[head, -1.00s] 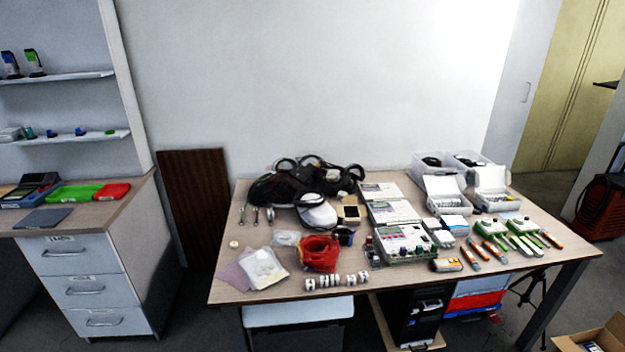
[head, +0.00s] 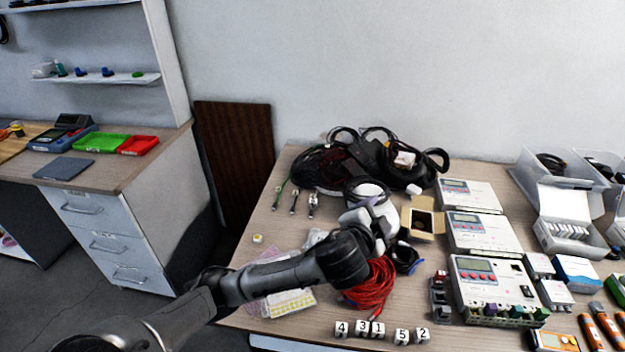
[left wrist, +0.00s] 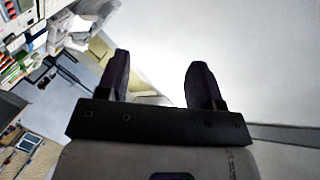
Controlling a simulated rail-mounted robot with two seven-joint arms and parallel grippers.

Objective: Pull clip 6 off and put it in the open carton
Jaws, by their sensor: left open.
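I cannot make out a clip marked 6 in either view. Several white cubes (head: 377,329) marked 4, 3, 1, 5 and 2 stand along the table's front edge. The open carton (head: 422,224) is a small brown box with raised flaps, right of my left wrist. My left arm reaches in from the lower left over the table, its wrist between the red cable bundle (head: 369,290) and the white dome-shaped object (head: 370,194). My left gripper (left wrist: 160,62) is open and empty in the left wrist view, facing a pale wall. My right gripper is not in view.
Dark cable coils and bags (head: 340,168) lie at the back. Meter boxes (head: 484,232) stand in a row to the right of the carton. Thin cables or probes (head: 294,200) lie at the left. A bare patch of table (head: 262,218) shows near the left edge.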

